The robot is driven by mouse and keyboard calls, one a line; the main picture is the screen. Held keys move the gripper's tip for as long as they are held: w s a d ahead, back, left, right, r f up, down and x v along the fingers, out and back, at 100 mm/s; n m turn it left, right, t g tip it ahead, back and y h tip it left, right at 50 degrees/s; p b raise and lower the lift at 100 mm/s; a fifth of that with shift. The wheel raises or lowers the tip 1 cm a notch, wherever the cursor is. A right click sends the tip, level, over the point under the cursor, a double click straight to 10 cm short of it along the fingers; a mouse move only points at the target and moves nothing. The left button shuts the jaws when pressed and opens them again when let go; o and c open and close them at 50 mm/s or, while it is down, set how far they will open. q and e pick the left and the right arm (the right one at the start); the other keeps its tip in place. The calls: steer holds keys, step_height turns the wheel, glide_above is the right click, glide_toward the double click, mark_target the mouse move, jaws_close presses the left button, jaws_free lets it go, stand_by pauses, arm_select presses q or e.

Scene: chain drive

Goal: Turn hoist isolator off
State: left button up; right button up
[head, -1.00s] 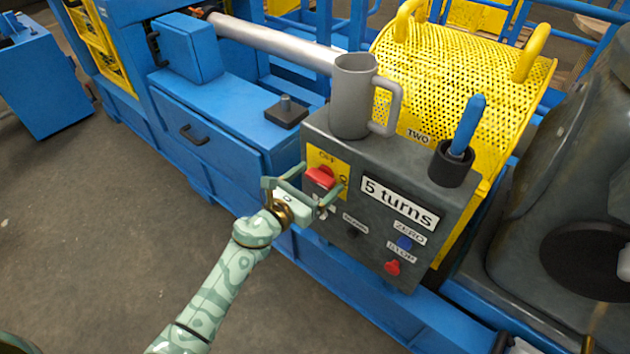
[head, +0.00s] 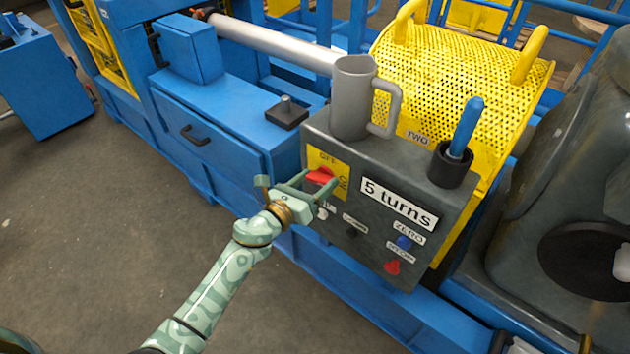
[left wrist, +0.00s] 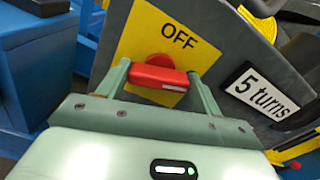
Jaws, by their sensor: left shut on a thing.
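The hoist isolator is a red handle (head: 320,176) on a yellow plate (head: 327,159) at the left of a dark grey control box (head: 345,205). The plate reads OFF at the top and ON at its right side in the head view. My left gripper (head: 316,180) is at the handle, shut on it. In the left wrist view the red handle (left wrist: 158,77) lies crosswise between the two green fingers (left wrist: 158,72), below the OFF lettering. Part of the plate and the handle's far side are hidden. My right gripper is not in view.
A grey mug (head: 352,100) and a black holder with a blue-handled tool (head: 463,135) stand on top of the box. A blue button (head: 404,243) and a red STOP knob (head: 392,267) sit lower on its front. The floor at left is clear.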

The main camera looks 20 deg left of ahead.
arm_select(q)
steer(key=n, duration=0.3)
steer(key=shift+a+n+p, duration=0.1)
steer(key=shift+n+p, duration=0.25)
steer(key=shift+n, duration=0.05)
steer(key=n, duration=0.3)
steer(key=shift+n+p, duration=0.3)
steer(key=shift+p, duration=0.1)
steer(key=n+p, duration=0.1)
steer(key=n, duration=0.3)
steer(key=shift+a+f, duration=0.1)
steer(key=shift+f+n+p, duration=0.1)
steer(key=shift+n+p, duration=0.3)
steer(key=shift+n, duration=1.1)
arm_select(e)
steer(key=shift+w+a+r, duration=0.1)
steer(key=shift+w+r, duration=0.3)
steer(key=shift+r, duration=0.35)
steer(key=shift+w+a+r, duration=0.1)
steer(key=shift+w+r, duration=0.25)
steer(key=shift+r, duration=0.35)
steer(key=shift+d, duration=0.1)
arm_select(q)
steer(key=o, duration=1)
